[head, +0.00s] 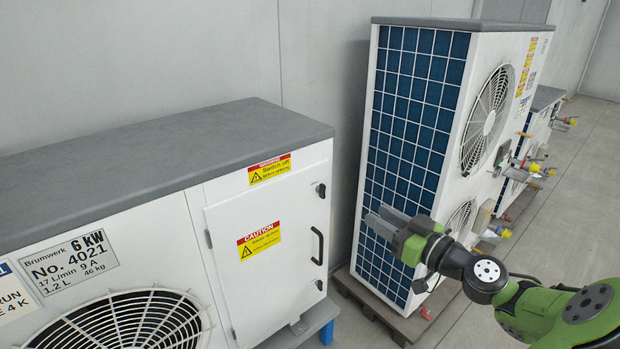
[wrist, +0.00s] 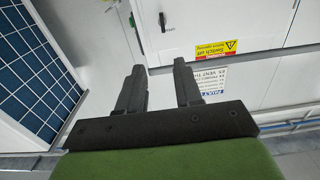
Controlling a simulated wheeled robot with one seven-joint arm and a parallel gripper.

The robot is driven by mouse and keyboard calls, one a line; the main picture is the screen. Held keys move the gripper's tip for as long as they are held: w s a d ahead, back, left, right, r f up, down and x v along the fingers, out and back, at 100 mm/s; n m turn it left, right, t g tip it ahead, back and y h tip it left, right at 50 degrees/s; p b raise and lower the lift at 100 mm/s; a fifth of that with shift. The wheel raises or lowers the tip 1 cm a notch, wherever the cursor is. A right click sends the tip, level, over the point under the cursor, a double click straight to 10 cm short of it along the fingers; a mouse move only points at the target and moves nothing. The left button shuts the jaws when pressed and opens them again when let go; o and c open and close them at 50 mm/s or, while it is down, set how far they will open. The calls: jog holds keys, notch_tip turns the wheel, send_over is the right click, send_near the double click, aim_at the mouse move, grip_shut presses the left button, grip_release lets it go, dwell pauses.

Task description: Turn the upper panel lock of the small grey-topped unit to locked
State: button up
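The small grey-topped unit (head: 262,200) stands at the left in the head view, with a white door on its near end. The upper panel lock (head: 321,190) is a small dark piece at the door's upper right. It also shows in the wrist view (wrist: 162,22), dark and roughly upright, beyond the fingertips with small lettering beside it. Its exact setting is too small to read. My gripper (head: 383,222) is to the right of the door in the head view, apart from the lock. In the wrist view its two fingers (wrist: 158,68) are spread with nothing between them.
A black door handle (head: 317,246) and a lower lock (head: 320,285) are below the upper lock. A tall unit with a blue grid side (head: 415,110) stands close behind my gripper on a pallet. More units with valves stand farther back. Open floor (head: 575,190) is at the right.

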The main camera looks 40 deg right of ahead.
aim_at(325, 186)
jog(key=w, duration=1)
jog(key=w+a, duration=0.1)
jog(key=w, duration=0.4)
jog(key=shift+w+a+r+p, duration=0.1)
jog(key=shift+w+p, duration=0.05)
jog(key=shift+p, duration=0.15)
jog(key=shift+c, duration=0.4)
